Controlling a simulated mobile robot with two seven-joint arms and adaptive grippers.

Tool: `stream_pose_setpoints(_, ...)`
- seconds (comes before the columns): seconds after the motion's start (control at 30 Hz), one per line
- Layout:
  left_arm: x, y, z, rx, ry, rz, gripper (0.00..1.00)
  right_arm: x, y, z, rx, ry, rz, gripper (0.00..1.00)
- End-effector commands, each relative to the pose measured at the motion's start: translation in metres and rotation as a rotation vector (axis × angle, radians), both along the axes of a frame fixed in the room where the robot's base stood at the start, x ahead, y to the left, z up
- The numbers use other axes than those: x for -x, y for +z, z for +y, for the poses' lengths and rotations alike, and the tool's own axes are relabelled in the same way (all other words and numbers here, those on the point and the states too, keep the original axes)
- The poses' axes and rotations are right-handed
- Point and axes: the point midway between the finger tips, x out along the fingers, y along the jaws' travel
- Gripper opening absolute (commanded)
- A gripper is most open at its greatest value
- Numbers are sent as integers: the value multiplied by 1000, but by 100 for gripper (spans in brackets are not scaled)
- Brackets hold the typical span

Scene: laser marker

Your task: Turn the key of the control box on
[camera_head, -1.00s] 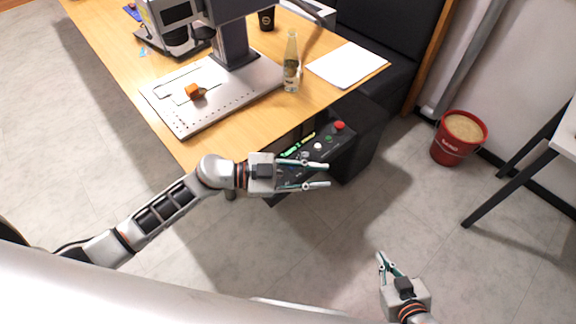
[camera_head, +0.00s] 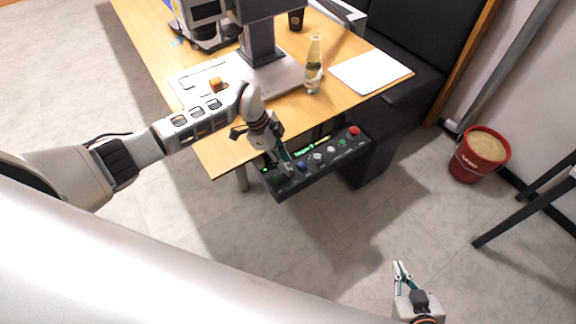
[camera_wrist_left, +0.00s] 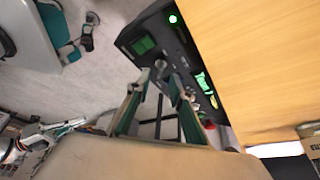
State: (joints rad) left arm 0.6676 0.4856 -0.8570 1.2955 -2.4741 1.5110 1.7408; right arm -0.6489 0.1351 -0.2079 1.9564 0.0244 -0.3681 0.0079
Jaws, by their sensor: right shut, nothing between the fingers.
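The control box (camera_head: 325,165) is a black panel under the table's front edge, with a red button (camera_head: 354,131), several other buttons and green lights. My left gripper (camera_head: 285,160) points down at the left end of its panel. In the left wrist view its two fingers (camera_wrist_left: 160,80) stand apart with a gap between them, close to the panel. A small grey piece (camera_wrist_left: 160,64) shows just beyond the fingertips; it may be the key, but its turn position is too small to tell. My right gripper (camera_head: 400,269) is shut and empty over the floor, far from the box.
The wooden table (camera_head: 225,152) overhangs the box. A red bucket (camera_head: 480,155) stands at right. The floor before the box is clear.

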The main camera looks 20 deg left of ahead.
Motion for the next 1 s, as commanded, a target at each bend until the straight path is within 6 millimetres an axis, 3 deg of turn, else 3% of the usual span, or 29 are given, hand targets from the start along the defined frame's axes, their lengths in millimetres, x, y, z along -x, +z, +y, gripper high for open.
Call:
stream_pose_setpoints(0.2, -1, -24, -10, 2, 0, 1, 22, 0, -1, 1, -1, 1, -1, 0)
stream_pose_setpoints(0.57, -1, -29, -12, 2, -2, -1, 22, -1, 2, 2, -2, 4, -5, 0)
stream_pose_setpoints(0.67, -1, -29, -12, 2, -2, -1, 1, -1, 2, 2, -2, 4, -5, 0)
stream_pose_setpoints(1.0, -1, -29, -12, 1, -11, 0, 0, -1, 1, 1, -1, 4, -4, 0)
